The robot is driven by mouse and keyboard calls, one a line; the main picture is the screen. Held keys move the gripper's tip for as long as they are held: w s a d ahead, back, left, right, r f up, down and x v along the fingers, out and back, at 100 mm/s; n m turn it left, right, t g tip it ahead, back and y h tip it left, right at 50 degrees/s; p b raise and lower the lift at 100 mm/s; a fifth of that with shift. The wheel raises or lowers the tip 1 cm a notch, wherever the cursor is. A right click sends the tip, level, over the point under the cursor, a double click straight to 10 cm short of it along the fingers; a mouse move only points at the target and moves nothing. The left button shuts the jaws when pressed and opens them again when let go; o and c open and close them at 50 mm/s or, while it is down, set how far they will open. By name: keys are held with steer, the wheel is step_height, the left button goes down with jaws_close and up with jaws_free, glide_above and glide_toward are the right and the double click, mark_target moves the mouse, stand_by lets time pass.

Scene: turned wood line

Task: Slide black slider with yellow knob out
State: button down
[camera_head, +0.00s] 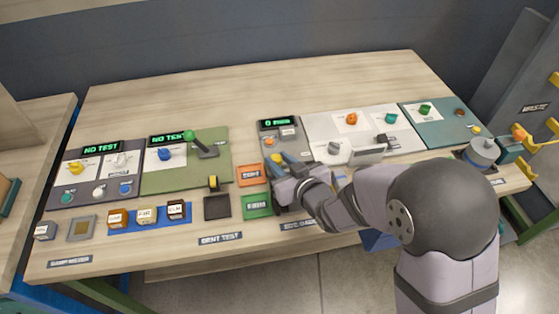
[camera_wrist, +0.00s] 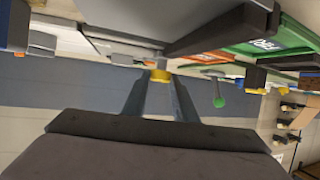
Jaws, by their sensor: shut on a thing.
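My gripper (camera_head: 282,160) is at the middle of the bench, low over the grey panel with a lit green display. In the wrist view its two fingers (camera_wrist: 160,88) are on either side of a yellow knob (camera_wrist: 160,76), closed on it. In the head view a bit of this yellow knob (camera_head: 277,158) shows at the fingertips. The black slider body under the knob is mostly hidden by my gripper, so how far out it stands cannot be told.
A green-knobbed lever (camera_head: 190,135) stands on the green panel. A white panel (camera_head: 317,127) with knobs lies to the right.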

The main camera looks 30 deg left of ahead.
steer(key=w+d, duration=0.6)
steer(key=shift+w+d, duration=0.15)
steer(key=c, duration=1.4)
jaws_free()
steer(key=shift+c, duration=0.2)
steer(key=shift+b+v, duration=0.35)
steer(key=shift+v, duration=3.35)
